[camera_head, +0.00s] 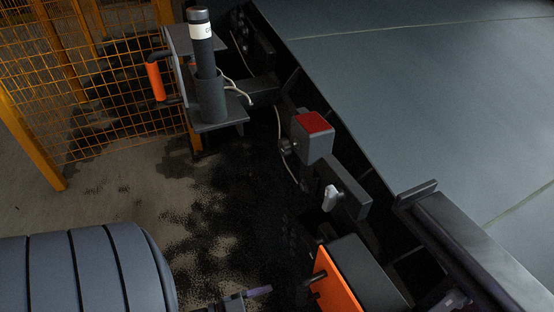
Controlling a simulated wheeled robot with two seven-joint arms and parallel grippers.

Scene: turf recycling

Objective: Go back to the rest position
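A small dark part with a purplish tip (245,297) shows at the bottom edge, left of the orange panel. It may be the end of my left gripper, but most of it is cut off. Another small grey-purple part (450,300) shows at the bottom edge on the right and may belong to my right gripper. I cannot see both fingers of either one, or anything held in them. No full arm is in view.
A grey box with a red top (312,123) and a dark post with a white band (203,55) stand along the wide grey belt (430,90). An orange panel (337,280) is near the bottom. A ribbed grey cylinder (85,270) is lower left. Yellow mesh fencing (100,75) stands behind.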

